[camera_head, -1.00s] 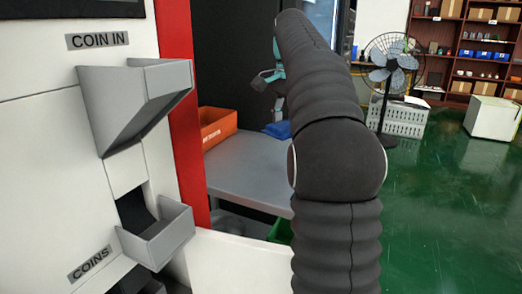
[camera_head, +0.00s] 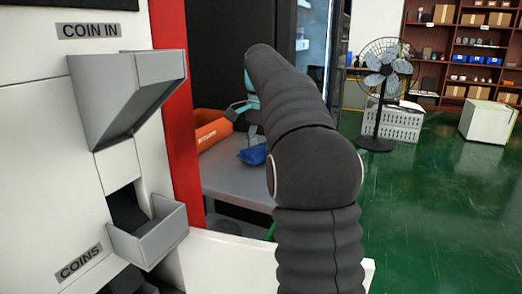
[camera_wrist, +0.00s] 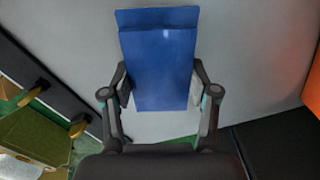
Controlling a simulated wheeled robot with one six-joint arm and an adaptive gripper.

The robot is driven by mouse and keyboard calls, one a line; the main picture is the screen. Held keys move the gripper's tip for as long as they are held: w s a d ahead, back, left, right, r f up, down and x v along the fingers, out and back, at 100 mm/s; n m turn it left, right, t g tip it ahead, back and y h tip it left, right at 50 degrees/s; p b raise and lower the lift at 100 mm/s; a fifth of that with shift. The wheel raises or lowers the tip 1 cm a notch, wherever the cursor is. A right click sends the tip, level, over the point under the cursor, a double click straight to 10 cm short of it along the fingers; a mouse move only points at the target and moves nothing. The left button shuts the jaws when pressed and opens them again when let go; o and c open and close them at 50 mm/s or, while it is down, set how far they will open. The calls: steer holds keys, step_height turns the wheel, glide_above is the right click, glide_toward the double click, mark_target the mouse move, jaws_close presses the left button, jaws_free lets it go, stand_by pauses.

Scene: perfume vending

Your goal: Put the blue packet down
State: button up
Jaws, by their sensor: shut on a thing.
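The blue packet (camera_wrist: 158,60) is upright in the picture between the two fingers of my gripper (camera_wrist: 160,92) in the wrist view. The fingers press on its left and right sides. In the head view the blue packet (camera_head: 252,155) shows just left of my arm, over the grey table (camera_head: 235,184). My gripper (camera_head: 250,135) is partly hidden there behind my arm. I cannot tell whether the packet touches the table top.
An orange bin (camera_head: 212,130) stands on the table to the left of the packet. The vending machine's red edge (camera_head: 177,110) and grey coin trays (camera_head: 150,235) are at the left. A black fan (camera_head: 384,85) stands on the green floor at the right.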

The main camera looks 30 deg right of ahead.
steer(key=shift+f, duration=0.1)
steer(key=o, duration=1.2)
step_height(320, 180, up, 11)
steer(key=p, duration=0.4)
steer(key=shift+w+f, duration=0.1)
steer(key=shift+f, duration=0.1)
steer(key=shift+r+b, duration=0.3)
steer(key=shift+r, duration=0.55)
